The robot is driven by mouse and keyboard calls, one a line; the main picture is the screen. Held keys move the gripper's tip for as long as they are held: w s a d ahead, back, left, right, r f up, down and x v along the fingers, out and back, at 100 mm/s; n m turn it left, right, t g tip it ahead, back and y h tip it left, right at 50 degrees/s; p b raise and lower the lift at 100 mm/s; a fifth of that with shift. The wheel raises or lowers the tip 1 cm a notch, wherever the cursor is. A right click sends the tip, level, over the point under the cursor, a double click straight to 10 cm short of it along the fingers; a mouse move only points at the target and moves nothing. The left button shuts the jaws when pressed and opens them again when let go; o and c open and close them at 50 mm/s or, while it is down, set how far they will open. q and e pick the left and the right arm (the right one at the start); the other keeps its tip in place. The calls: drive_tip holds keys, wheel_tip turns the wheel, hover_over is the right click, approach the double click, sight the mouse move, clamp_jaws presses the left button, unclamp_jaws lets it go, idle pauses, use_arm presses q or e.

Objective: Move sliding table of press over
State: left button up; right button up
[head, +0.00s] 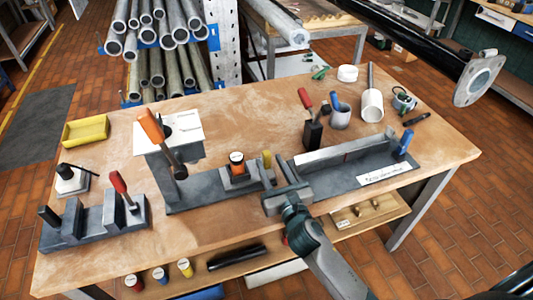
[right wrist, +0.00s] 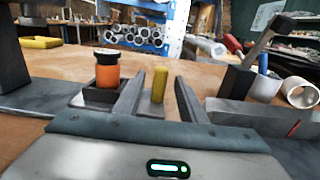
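The press (head: 175,165) stands on the workbench, with an orange-handled lever (head: 150,125) leaning over its top. Its grey sliding table (head: 238,184) lies on the base to the right of the press column, carrying an orange cylinder with a dark cap (head: 236,160) in a dark holder. A yellow peg (head: 267,158) stands upright at the table's right end. My right gripper (head: 279,170) is at this end. In the right wrist view, its fingers (right wrist: 160,98) are apart on both sides of the yellow peg (right wrist: 160,80), with gaps visible. My left gripper is not in view.
A long grey fixture (head: 345,165) with a blue-handled lever (head: 404,142) lies right of my right gripper. A red-handled tool (head: 308,115) and cups stand behind it. A grey clamp block (head: 95,222) and yellow bin (head: 86,131) are at left. The bench's back middle is clear.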

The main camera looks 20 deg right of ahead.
sight(268, 159)
drive_tip(key=shift+w, duration=2)
